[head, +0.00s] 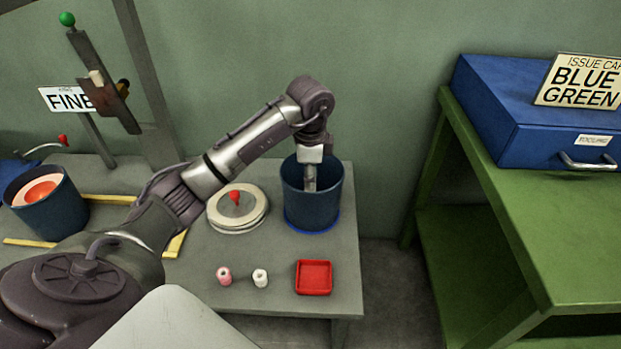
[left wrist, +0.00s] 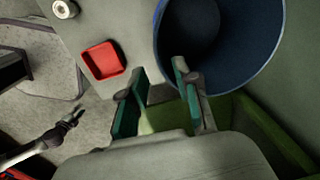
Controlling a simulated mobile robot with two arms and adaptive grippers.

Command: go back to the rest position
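My left gripper (head: 310,186) hangs at the blue bucket (head: 312,205) at the right end of the grey bench. In the left wrist view the left gripper (left wrist: 158,88) has its two green-lined fingers apart with nothing between them. The bucket (left wrist: 218,90) is beside the fingers there, its inside dark. I cannot tell how low the fingertips are relative to its rim. A dark jointed arm end, seemingly my right gripper (left wrist: 76,115), shows small at lower left in the wrist view; its finger state is unclear.
A red tray (head: 314,277), white spool (head: 260,278) and pink spool (head: 224,276) sit at the bench front. A lid with a red knob (head: 235,197) lies left of the bucket. A green table (head: 560,240) with a blue cabinet (head: 500,120) stands right.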

